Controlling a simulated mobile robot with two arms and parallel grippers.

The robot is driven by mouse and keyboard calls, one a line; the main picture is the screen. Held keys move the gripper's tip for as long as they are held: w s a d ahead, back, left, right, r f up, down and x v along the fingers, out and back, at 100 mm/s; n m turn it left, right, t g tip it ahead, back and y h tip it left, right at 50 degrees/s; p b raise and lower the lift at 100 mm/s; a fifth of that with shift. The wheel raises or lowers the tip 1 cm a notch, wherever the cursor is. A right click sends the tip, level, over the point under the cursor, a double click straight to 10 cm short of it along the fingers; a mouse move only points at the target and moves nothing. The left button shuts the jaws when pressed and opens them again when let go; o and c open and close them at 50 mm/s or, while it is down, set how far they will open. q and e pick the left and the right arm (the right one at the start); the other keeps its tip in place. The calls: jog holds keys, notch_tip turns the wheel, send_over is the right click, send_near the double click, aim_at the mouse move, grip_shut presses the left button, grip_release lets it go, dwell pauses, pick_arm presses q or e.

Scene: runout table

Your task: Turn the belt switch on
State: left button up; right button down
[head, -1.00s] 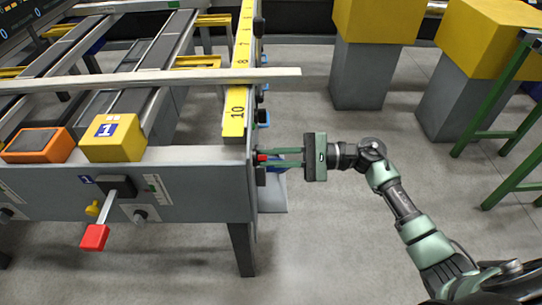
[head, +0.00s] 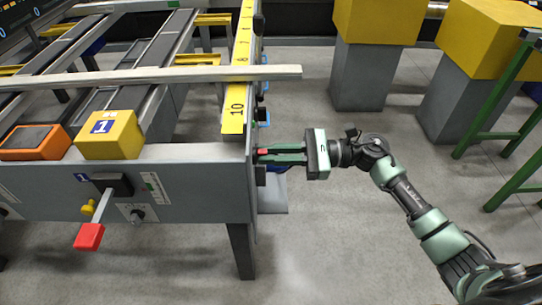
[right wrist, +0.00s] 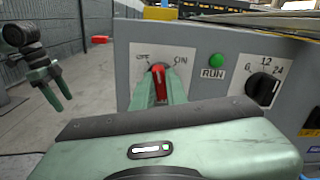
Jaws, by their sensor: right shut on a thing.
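The belt switch (right wrist: 159,84) is a red knob on a light plate marked OFF and ON, on the end panel of the table. It points roughly up, between the two labels. In the head view its red part (head: 263,152) shows at the fingertips. My right gripper (head: 270,154) reaches in from the right and is shut on the knob; its green fingers (right wrist: 160,92) stand on both sides of it. My left gripper (right wrist: 58,95) shows at the left of the right wrist view, fingers apart, empty and away from the panel.
A green RUN lamp (right wrist: 217,60) and a black dial (right wrist: 263,88) sit right of the switch. A red-handled lever (head: 89,236) is on the table's front. Yellow blocks on grey pedestals (head: 363,75) and a green frame (head: 495,110) stand right. Floor around my right arm is clear.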

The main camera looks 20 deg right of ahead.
pick_arm(q)
jog(key=shift+p+x, duration=1.2)
jog(key=shift+p, duration=0.25)
pick_arm(e)
jog(key=shift+w+f+m, duration=0.1)
jog(key=shift+m, duration=2.9)
jog(key=shift+w+m, duration=0.1)
jog(key=shift+m, duration=2.9)
pick_arm(q)
jog(key=shift+w, duration=0.2)
jog(key=shift+d, duration=0.1)
pick_arm(e)
jog(key=c, duration=1.4)
grip_release()
jog(key=shift+d, duration=0.1)
jog(key=shift+c, duration=0.2)
pick_arm(q)
jog(key=shift+s+r, duration=0.15)
jog(key=shift+r, duration=0.55)
pick_arm(e)
jog(key=v, duration=0.7)
jog(key=shift+d, duration=0.4)
pick_arm(q)
jog(key=shift+f, duration=0.15)
pick_arm(e)
jog(key=shift+s, duration=0.1)
